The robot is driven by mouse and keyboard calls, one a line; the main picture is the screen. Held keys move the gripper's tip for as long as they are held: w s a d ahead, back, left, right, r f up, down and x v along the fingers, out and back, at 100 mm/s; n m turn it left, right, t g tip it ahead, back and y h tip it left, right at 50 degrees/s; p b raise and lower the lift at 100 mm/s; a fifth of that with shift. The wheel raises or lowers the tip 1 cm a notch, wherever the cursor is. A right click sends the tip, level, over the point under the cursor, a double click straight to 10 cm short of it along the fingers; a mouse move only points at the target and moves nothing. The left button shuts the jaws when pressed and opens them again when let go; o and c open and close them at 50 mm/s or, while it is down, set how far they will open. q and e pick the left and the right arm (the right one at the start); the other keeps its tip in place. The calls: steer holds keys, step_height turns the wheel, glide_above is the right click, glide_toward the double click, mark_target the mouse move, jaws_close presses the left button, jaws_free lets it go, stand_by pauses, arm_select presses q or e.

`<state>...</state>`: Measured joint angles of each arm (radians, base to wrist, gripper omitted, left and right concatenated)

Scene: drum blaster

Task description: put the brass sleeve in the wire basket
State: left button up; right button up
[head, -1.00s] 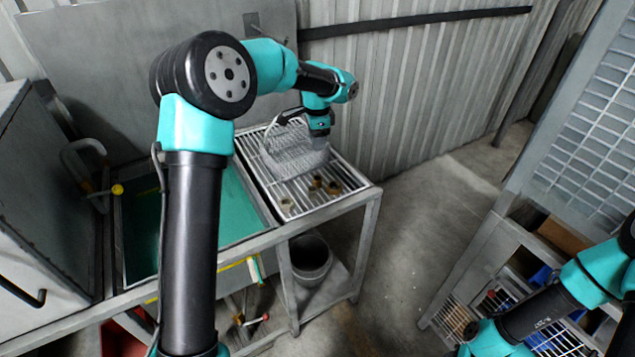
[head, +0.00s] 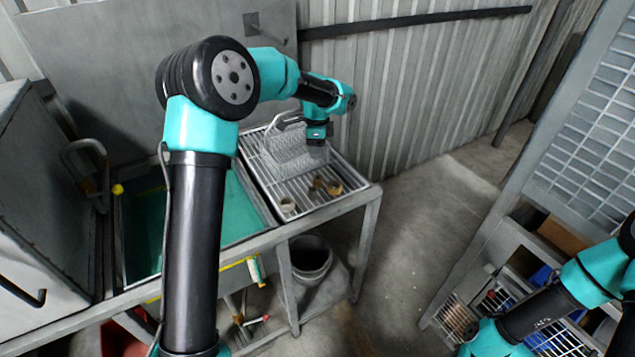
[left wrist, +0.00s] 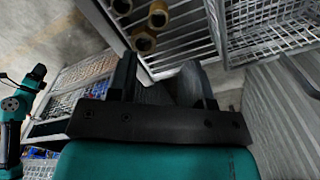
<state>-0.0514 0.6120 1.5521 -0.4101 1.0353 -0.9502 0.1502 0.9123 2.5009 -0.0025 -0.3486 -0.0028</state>
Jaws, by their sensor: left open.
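Several brass sleeves stand on the slatted rack; one (head: 288,204) is near the rack's front left corner and another (head: 334,188) is to its right. I cannot tell which one the task means. In the left wrist view, brass pieces (left wrist: 143,41) show beyond my fingers at the top. The wire basket (head: 284,150) stands at the rack's back; its mesh wall shows in the left wrist view (left wrist: 271,20). My left gripper (head: 316,141) is open beside the basket's right side, above the rack and apart from the sleeves.
The slatted rack (head: 309,206) has a raised rim, with a teal basin (head: 235,215) to its left. A corrugated wall (head: 420,90) stands behind. A bucket (head: 309,258) sits below the rack. Shelving (head: 482,240) stands at the right, across open floor.

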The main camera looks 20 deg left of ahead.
mark_target(318, 177)
arm_select(q)
step_height(318, 177, down, 8)
steer(key=shift+f, duration=0.1)
stand_by(0.4)
steer(key=shift+d+f, duration=0.2)
steer(key=shift+f, duration=2.3)
steer(key=shift+c, duration=0.4)
steer(key=c, duration=0.7)
steer(key=shift+c, duration=0.2)
steer(key=shift+r, duration=0.15)
